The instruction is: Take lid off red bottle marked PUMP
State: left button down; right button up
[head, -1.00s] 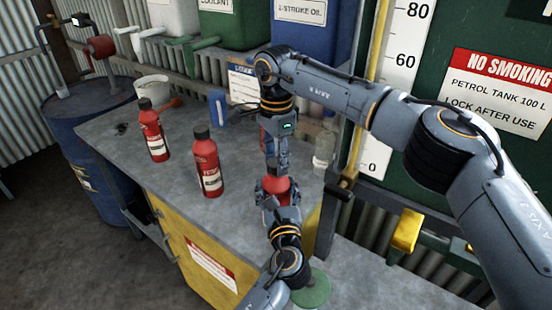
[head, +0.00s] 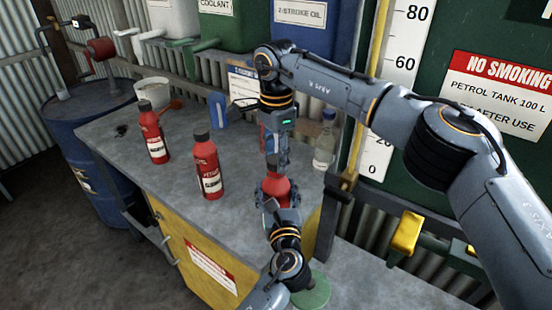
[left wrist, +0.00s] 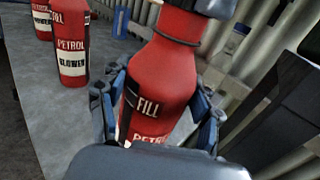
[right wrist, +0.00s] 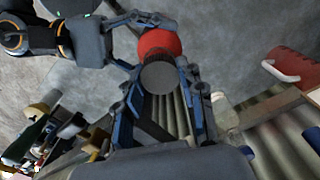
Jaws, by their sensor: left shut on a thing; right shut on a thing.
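A red bottle (head: 277,188) stands upright near the bench's right end, in my left gripper (head: 278,199). The left fingers close on its sides from below in the picture. In the left wrist view the bottle (left wrist: 160,85) reads "FILL" and part of "PETROL"; the word PUMP does not show. Its dark lid (left wrist: 213,5) sits at the top of the neck with no gap visible. My right gripper (head: 276,158) comes down from above and is shut on the lid; the right wrist view shows the lid's round grey top (right wrist: 160,77) between the fingers, red shoulder behind.
Two more red bottles stand left on the bench (head: 120,150): one nearer (head: 208,168), one farther (head: 154,135). A clear bottle (head: 325,145) stands close to the right gripper. A white bucket (head: 152,92) and blue drum (head: 90,125) are further left.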

jog(key=shift+r, duration=0.35)
jog(key=shift+r, duration=0.15)
jog(key=shift+r, duration=1.9)
pick_arm(q)
jog(key=shift+c, duration=1)
grip_release()
jog(key=shift+s, duration=0.1)
